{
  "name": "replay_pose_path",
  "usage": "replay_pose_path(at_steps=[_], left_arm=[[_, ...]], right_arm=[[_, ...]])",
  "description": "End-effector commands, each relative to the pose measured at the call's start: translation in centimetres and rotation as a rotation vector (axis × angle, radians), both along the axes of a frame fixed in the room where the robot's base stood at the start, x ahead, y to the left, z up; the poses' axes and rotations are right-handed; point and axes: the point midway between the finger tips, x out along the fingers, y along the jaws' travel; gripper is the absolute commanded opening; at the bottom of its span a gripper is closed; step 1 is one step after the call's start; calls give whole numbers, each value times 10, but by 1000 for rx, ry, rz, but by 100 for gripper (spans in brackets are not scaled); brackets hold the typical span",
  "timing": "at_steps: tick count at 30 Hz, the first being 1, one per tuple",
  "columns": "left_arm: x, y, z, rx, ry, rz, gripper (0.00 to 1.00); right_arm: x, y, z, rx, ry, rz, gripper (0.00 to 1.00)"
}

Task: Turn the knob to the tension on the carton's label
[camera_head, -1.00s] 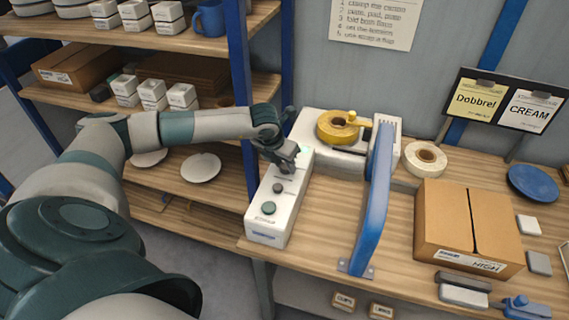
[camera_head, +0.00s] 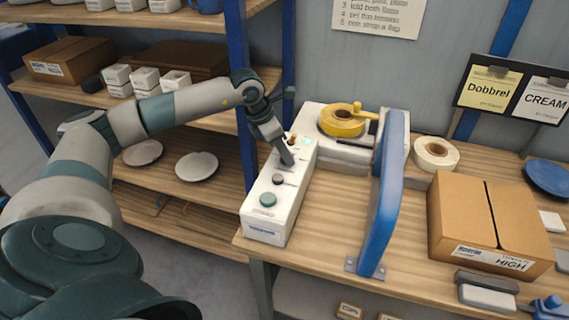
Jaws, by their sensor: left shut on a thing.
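The closed brown carton (camera_head: 488,220) sits on the right of the bench, and the label (camera_head: 493,257) on its front reads HIGH. The white control box (camera_head: 266,226) stands at the bench's left edge, with a dark knob (camera_head: 279,179) and a green button (camera_head: 268,200) on its top. My left gripper (camera_head: 288,160) points down at the upper part of the box's top, beyond the dark knob. It is shut on a small part there, likely a knob, which the fingers hide. The setting under it cannot be read. My right gripper is not in view.
A blue upright arch (camera_head: 385,195) stands between the box and the carton. A yellow tape reel (camera_head: 342,120) is behind the box, and a white tape roll (camera_head: 436,153) lies near the wall. A blue shelf post (camera_head: 238,80) stands close to my left arm.

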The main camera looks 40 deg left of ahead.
Motion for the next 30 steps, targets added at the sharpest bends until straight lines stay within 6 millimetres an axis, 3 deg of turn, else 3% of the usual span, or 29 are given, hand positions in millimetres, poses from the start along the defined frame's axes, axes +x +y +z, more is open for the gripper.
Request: replay_pose_path(at_steps=[1,3,12,30], left_arm=[[2,2,-5,0,-6,-39,10],[2,2,-4,-1,-4,-103,10],[4,3,-1,0,-5,-332,10],[4,3,2,2,-4,-449,10]], right_arm=[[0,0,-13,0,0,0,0],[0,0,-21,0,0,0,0],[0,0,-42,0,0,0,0],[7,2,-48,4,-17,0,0]])
